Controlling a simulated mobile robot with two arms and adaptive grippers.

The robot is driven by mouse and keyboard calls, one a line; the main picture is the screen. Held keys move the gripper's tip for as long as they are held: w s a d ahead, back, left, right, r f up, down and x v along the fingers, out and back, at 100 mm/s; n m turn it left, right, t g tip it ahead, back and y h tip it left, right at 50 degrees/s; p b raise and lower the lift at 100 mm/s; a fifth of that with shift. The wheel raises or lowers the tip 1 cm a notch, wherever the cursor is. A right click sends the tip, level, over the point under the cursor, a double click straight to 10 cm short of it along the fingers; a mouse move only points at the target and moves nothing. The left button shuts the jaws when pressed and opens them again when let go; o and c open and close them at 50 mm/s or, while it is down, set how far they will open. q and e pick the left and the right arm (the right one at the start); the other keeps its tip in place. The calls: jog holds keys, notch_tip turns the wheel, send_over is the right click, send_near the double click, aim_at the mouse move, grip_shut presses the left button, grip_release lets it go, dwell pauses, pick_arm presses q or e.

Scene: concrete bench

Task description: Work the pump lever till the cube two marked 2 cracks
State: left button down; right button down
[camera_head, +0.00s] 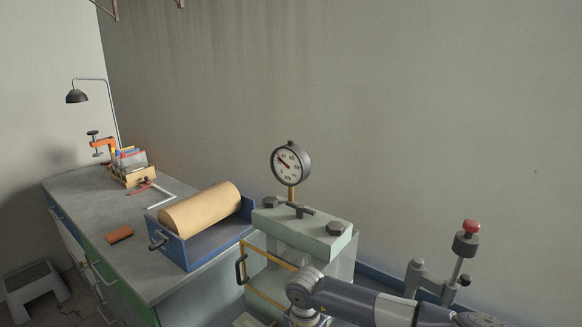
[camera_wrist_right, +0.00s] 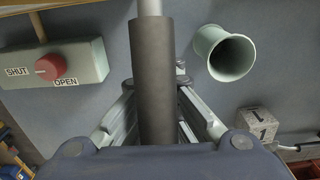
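In the right wrist view a dark sleeve on a light rod, which looks like the pump lever (camera_wrist_right: 153,75), runs between the fingers of my right gripper (camera_wrist_right: 156,100). The fingers close in on both sides of the sleeve; their tips are partly hidden behind it. In the head view the pale green press (camera_head: 300,230) carries a round gauge (camera_head: 291,163), its needle pointing up and left. The cube marked 2 does not show in either view. A grey cube marked 1 (camera_wrist_right: 258,125) stands at the right of the wrist view. My left gripper is out of view.
A box with a red knob (camera_wrist_right: 50,67) is labelled SHUT and OPEN. A pale green cup (camera_wrist_right: 224,52) is near the lever. A yellow-framed guard (camera_head: 265,293) is on the press. A blue tray (camera_head: 215,242) holds a tan cylinder (camera_head: 201,208). A red-topped rod (camera_head: 471,227) stands right.

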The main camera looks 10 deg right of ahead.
jog(key=shift+f, duration=0.55)
jog(key=shift+w+d+r, duration=0.2)
jog(key=shift+r, duration=0.5)
jog(key=shift+w+d+r, duration=0.25)
jog(key=shift+r, duration=0.45)
jog(key=shift+w+d+r, duration=0.2)
jog(key=shift+r, duration=0.5)
jog(key=c, duration=1.7)
grip_release()
notch_tip(320, 180, up, 12)
jog(key=shift+f, duration=0.2)
notch_tip(320, 180, up, 7)
jog(key=p, duration=0.3)
jog(key=shift+r+p, duration=0.2)
jog(key=shift+p, duration=0.1)
